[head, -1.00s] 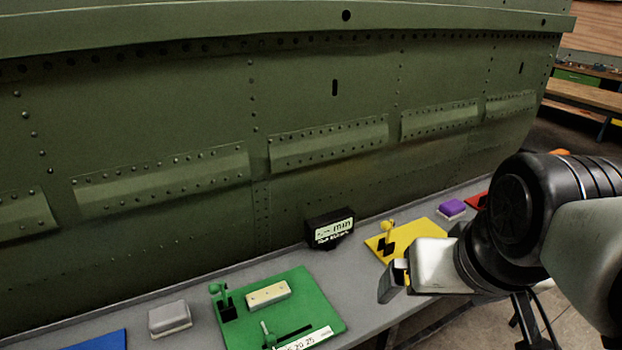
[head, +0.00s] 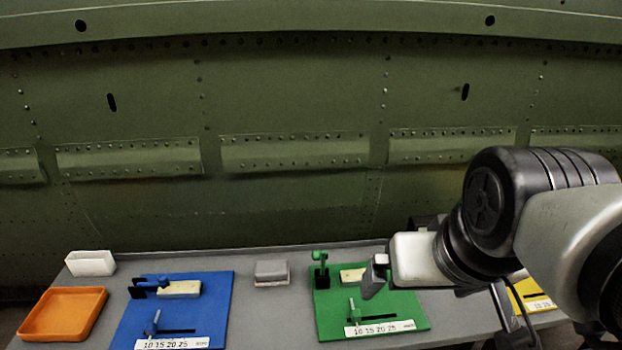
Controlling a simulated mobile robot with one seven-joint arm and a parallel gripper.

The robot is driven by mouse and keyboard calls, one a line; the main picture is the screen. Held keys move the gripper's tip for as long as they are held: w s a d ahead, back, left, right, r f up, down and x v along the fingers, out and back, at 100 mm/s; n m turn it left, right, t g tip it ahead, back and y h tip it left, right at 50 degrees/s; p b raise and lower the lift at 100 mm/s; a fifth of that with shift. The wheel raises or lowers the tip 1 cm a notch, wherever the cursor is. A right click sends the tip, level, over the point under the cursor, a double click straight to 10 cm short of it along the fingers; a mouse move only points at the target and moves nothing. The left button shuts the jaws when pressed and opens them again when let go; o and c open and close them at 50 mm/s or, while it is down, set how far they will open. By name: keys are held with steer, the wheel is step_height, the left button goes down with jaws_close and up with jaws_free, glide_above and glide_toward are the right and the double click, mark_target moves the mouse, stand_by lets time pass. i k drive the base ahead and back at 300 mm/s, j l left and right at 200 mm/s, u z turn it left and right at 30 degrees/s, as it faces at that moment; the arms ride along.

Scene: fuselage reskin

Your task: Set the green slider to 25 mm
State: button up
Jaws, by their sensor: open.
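The green board (head: 335,322) lies on the grey bench at centre right in the head view. Its green slider (head: 353,306) is a small upright knob at the left part of a dark slot, above a white scale strip (head: 380,328) marked 10 15 20 25. The knob appears near the low end of the scale; the exact value cannot be read. My gripper (head: 374,276) is above the back of the green board, apart from the slider, with open jaws and nothing visible between them. It partly hides the cream block (head: 352,275) on the board.
A blue board (head: 217,305) with its own slider and scale lies to the left. An orange tray (head: 62,314), a white box (head: 90,263) and a grey block (head: 271,271) are also on the bench. A yellow board (head: 531,293) shows behind my arm. The green panel wall rises behind.

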mark_target(356, 316)
steer(key=l+z, duration=0.15)
steer(key=z, duration=0.7)
steer(key=j+u, duration=0.25)
steer(key=k+j+u, duration=0.1)
steer(key=j+u, duration=0.2)
steer(key=j, duration=0.15)
